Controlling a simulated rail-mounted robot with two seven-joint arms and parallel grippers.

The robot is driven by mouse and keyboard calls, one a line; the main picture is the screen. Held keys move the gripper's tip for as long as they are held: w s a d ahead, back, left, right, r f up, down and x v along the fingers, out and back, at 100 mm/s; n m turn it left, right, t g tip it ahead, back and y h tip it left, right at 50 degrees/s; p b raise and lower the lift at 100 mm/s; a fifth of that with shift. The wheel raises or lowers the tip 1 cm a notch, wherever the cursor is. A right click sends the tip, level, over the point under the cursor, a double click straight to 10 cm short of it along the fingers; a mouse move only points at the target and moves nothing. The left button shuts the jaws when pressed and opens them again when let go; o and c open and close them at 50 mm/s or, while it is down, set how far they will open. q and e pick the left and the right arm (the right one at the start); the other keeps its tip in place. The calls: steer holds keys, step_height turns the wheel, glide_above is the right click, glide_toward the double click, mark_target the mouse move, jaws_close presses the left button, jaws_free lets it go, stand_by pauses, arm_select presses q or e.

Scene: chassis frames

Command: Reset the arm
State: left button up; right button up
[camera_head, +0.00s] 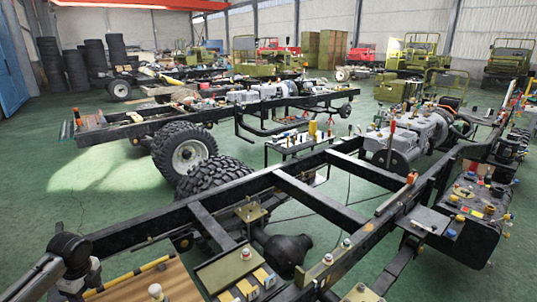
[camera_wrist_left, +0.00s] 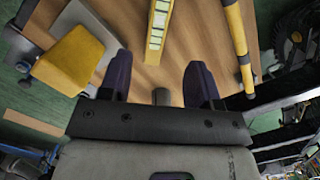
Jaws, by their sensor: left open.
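My left gripper (camera_wrist_left: 160,82) shows in the left wrist view with its two dark fingers spread apart and nothing between them. It is over a wooden board (camera_wrist_left: 190,55). A yellow block-shaped thing (camera_wrist_left: 75,60) lies to the left of the fingers. A yellow piece with pale marked windows (camera_wrist_left: 157,32) lies beyond the fingertips, apart from them. A yellow rod (camera_wrist_left: 238,45) lies to the right. My right gripper is in neither view.
In the head view a black chassis frame (camera_head: 310,200) spans the foreground. A wooden board with a yellow-black rod (camera_head: 127,277) is at the bottom left. A second chassis with big tyres (camera_head: 188,152) stands behind. Green floor (camera_head: 60,205) is clear at the left.

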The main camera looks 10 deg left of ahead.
arm_select(q)
steer(key=w+d+r+n+t+y, duration=0.2)
steer(key=w+d+r+n+t, duration=0.1)
steer(key=r+n, duration=0.2)
steer(key=w+d+r+n+t+y, duration=0.2)
steer(key=w+d+r+n+t, duration=0.15)
steer(key=r+n, duration=0.25)
steer(key=s+d+r+t+p, duration=0.15)
steer(key=d+t, duration=0.25)
steer(key=d, duration=1.2)
steer(key=s+d+f+n+h+p, duration=0.15)
steer(key=s+d+f+h, duration=0.3)
steer(key=s+d, duration=0.7)
steer(key=s+d+f+n+g+p, duration=0.1)
steer(key=s+f+g, duration=0.1)
steer(key=s+f, duration=0.45)
steer(key=s+d+f+n+g+h+p, duration=0.15)
steer(key=s+f, duration=0.25)
steer(key=s, duration=0.5)
steer(key=s+d+f+g+p, duration=0.1)
steer(key=s+f+g+p, duration=0.15)
steer(key=s+f, duration=0.4)
step_height(320, 180, up, 39)
steer(key=s+p, duration=0.2)
steer(key=p, duration=3.4)
steer(key=shift+a+g+p, duration=0.2)
steer(key=shift+g+p, duration=0.15)
